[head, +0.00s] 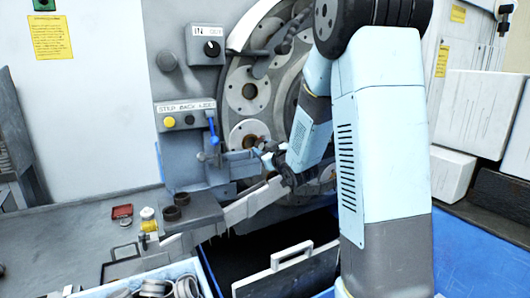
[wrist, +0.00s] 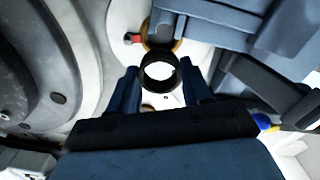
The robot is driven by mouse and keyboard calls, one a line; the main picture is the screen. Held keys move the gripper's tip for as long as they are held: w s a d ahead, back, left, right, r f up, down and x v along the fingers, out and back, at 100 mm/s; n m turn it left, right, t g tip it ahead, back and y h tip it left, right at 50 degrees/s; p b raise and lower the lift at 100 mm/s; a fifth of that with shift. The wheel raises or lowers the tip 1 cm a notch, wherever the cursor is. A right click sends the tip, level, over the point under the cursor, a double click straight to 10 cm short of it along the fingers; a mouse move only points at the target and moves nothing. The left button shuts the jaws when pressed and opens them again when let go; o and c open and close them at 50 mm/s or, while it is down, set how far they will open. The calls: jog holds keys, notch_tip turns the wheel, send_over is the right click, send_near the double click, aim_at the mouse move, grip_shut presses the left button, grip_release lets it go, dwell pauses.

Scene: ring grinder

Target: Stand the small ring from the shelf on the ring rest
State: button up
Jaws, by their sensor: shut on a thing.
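My gripper (wrist: 162,85) is shut on a small dark ring (wrist: 160,72) in the wrist view. The ring sits between the two fingertips with its opening facing the camera. In the head view my gripper (head: 272,155) is at the front of the machine's large disc; the ring is too small there to make out. Behind the held ring, the wrist view shows a tan-rimmed round opening (wrist: 178,44) with a small red-tipped part beside it. I cannot tell which part is the ring rest, or whether the held ring touches anything. A grey shelf (head: 205,207) carries two dark rings (head: 171,213).
The machine's disc (head: 248,90) has several round holes. A blue-handled lever (head: 213,130) and grey blocks stand close left of my gripper.

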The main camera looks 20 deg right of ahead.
jog(key=shift+w+a, duration=0.2)
jog(key=shift+w, duration=0.85)
jog(key=shift+w+a, duration=0.2)
jog(key=shift+w, duration=0.85)
jog(key=shift+w+a, duration=0.2)
jog(key=shift+w, duration=0.85)
